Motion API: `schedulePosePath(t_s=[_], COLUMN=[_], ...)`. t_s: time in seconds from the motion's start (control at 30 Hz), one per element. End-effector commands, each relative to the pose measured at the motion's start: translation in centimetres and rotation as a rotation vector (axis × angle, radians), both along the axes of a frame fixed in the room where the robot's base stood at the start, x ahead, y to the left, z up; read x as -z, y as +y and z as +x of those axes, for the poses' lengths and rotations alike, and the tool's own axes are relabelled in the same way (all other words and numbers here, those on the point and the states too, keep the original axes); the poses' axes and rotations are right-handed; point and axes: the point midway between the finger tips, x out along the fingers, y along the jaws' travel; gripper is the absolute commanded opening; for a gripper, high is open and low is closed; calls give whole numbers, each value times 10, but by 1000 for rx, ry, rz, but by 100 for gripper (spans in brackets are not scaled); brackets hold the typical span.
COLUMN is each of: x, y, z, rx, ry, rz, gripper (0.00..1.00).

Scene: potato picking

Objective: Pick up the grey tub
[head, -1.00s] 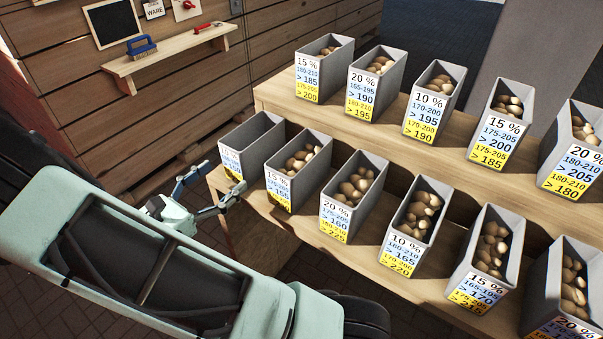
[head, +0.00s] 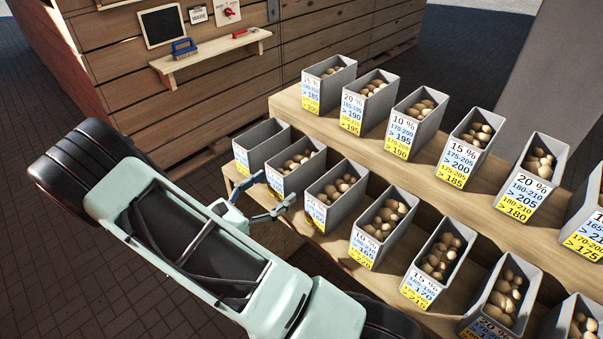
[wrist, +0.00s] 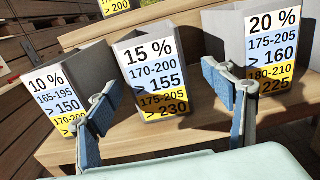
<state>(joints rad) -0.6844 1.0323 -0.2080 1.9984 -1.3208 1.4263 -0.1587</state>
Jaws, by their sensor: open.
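Several grey tubs stand in two stepped rows in the head view. The lower row's far-left tub (head: 262,146) is empty. The tub beside it (head: 296,168) holds potatoes. My gripper (head: 271,189) is open and empty in front of the lower row, near this second tub. In the wrist view, a tub labelled 15 % (wrist: 154,76) stands ahead between the two spread fingers (wrist: 160,88), apart from them. A 10 % tub (wrist: 61,97) is behind the left finger and a 20 % tub (wrist: 273,46) behind the right. Their insides are hidden there.
The wooden stepped stand (head: 330,138) carries the tubs close together. A plank wall (head: 110,52) with a small shelf (head: 211,57), holding a blue brush (head: 184,47), is at the back left. Paved floor (head: 95,270) is open at the lower left.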

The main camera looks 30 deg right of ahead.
Motion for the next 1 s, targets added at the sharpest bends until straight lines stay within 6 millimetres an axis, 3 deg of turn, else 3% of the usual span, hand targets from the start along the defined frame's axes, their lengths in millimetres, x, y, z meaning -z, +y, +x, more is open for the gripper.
schedulePosePath(t_s=[0.13, 0.37, 0.7, 1.0], x=[0, -1, -8, -8], y=[-25, -42, -83, -86], z=[8, 15, 33, 34], rx=[4, 2, 2, 0], ry=[0, 1, 1, 0], rz=[0, 1, 0, 0], gripper=[75, 75, 75, 74])
